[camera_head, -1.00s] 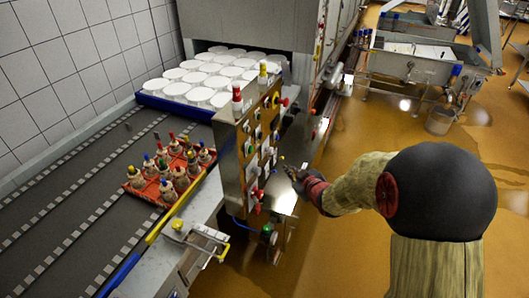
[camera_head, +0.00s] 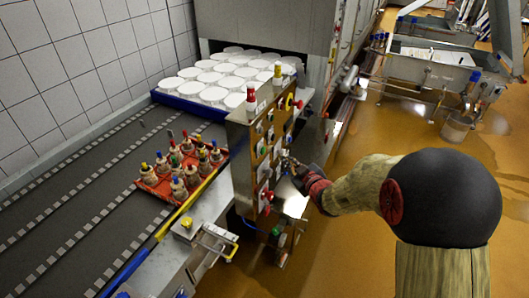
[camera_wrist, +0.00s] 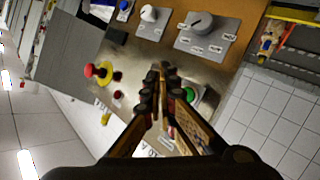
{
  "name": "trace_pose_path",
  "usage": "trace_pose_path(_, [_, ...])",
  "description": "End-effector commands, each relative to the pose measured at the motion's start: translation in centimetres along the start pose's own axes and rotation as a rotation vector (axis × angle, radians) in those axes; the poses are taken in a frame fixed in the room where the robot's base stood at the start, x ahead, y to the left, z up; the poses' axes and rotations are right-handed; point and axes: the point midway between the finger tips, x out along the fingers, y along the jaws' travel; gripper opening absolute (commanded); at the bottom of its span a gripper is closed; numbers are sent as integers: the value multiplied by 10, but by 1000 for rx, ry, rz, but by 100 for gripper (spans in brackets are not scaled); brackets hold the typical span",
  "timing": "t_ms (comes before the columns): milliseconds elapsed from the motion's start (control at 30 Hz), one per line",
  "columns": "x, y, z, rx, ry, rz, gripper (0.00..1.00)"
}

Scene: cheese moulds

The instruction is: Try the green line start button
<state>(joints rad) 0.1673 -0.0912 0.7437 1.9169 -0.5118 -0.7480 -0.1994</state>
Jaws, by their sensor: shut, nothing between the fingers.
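The control panel (camera_head: 240,165) stands upright beside the conveyor, with several buttons and knobs on its face. My gripper (camera_head: 286,160) is shut and empty, close to the panel's face. In the wrist view my shut fingertips (camera_wrist: 161,78) point at the panel. I cannot tell whether the fingers touch the panel. The button labels are too small to read. Another green button (camera_head: 276,231) sits on a small box low by the conveyor frame.
A red crate of bottles (camera_head: 163,192) sits on the dark belt (camera_head: 75,215). A blue tray (camera_head: 190,106) holds white moulds. The orange floor at right has free room.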

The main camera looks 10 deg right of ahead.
Motion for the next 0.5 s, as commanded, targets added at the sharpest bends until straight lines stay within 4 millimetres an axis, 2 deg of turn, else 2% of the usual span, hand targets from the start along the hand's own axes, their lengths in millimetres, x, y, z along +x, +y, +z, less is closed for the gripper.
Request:
trace_pose_path(300, [29,-22,-19,-1,2,-1,0])
trace_pose_path(500, [37,-28,-26,0,0,0,0])
